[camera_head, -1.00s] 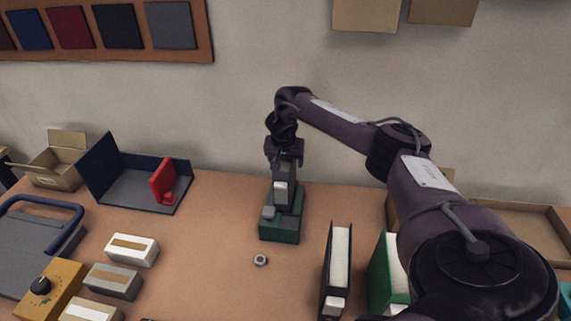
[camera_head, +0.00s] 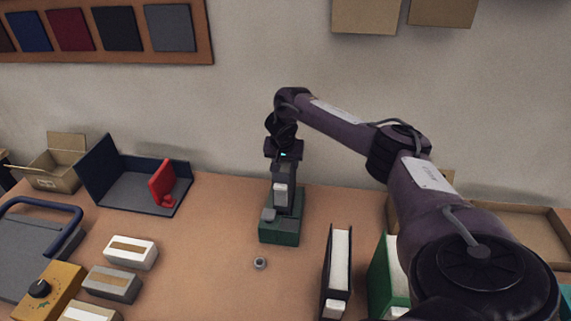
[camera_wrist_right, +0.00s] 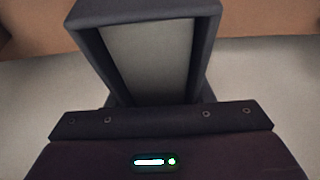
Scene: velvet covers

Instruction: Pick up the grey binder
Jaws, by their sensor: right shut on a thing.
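My right gripper (camera_head: 284,160) reaches down over the back middle of the table. It is shut on the grey binder (camera_head: 284,176), a narrow upright grey shape with a pale label low on it. In the right wrist view the grey binder (camera_wrist_right: 146,12) shows as a dark grey rim around a paler inside, just beyond the gripper. The fingertips are hidden there. A green block-like thing (camera_head: 279,232) is directly below or in front of the binder; I cannot tell whether they touch. My left gripper is not in view.
A black binder (camera_head: 326,270) and a green binder (camera_head: 380,275) stand at the front right, partly under my right arm. A small round nut-like piece (camera_head: 259,263) lies in the middle. Blocks (camera_head: 132,252), a red piece (camera_head: 161,184) and an open box (camera_head: 50,178) are on the left.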

